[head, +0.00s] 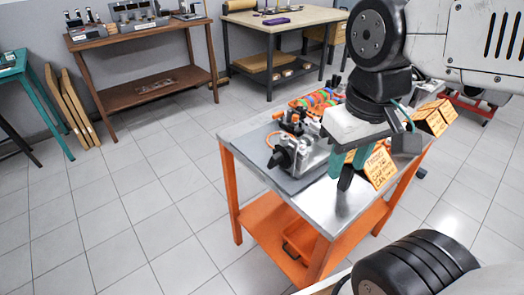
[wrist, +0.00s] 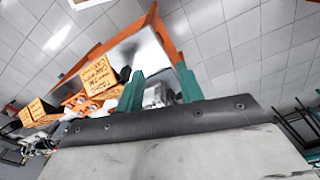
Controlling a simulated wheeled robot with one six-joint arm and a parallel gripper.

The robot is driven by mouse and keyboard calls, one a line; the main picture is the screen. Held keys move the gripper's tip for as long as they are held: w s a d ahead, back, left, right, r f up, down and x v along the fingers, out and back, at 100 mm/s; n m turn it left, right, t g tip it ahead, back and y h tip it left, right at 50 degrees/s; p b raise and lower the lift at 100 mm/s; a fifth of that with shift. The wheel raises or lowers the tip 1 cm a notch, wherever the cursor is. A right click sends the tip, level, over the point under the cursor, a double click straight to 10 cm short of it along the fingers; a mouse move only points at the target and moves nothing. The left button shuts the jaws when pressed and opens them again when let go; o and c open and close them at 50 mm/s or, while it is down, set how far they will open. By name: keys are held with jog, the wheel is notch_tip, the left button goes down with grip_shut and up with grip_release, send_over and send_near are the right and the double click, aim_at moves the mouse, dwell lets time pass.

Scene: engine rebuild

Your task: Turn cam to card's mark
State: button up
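An orange card with handwriting (head: 380,167) stands at the right edge of the steel-topped cart (head: 345,205). Its lettering is too small to read fully, and it also shows in the wrist view (wrist: 98,77). A grey metal engine assembly (head: 312,160) with a black round part (head: 281,158) at its left end sits on the cart's left side. I cannot tell for sure which part is the cam, nor see its mark. My gripper (head: 348,174) points down over the cart, right of the assembly. Its green fingers (wrist: 160,88) are apart, with a silver part behind the gap.
Orange clamps and colored rings (head: 318,98) lie at the cart's back. More orange cards (head: 436,115) stand at its far right corner. The cart's near steel surface is bare.

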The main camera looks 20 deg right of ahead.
jog(key=w+f+n+g+h, duration=0.4)
jog(key=w+h, duration=0.2)
jog(key=w, duration=0.1)
jog(key=n+t+h, duration=0.9)
jog(key=n+h, duration=0.2)
jog(key=n, duration=0.2)
send_near(270, 163)
jog(key=d, duration=0.2)
jog(key=x, duration=0.7)
jog(key=shift+w+d, duration=0.25)
jog(key=shift+w, duration=0.25)
grip_shut()
